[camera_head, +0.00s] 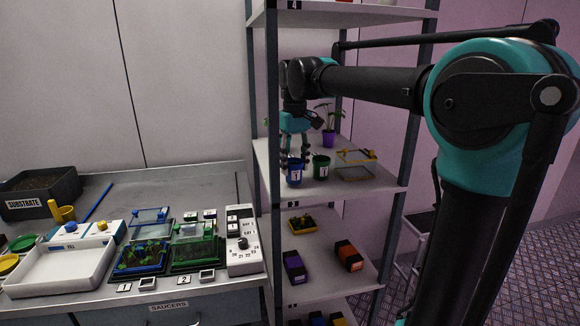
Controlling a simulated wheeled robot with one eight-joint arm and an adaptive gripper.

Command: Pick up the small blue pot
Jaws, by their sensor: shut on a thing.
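The small blue pot (294,174) stands upright at the front left of the rack's middle shelf, with a white label on its face. My gripper (295,156) reaches down from above and is shut on the blue pot at its rim. The fingers are small and dark in this view, so the exact contact is hard to see. The pot appears to be at shelf level; I cannot tell whether its base touches the shelf.
A green pot (320,168) stands close on the right, with a purple pot (328,138) holding a plant behind. A clear yellow-edged box (354,172) is further right. Rack posts (273,100) flank the shelf. A bench (215,185) with trays is left.

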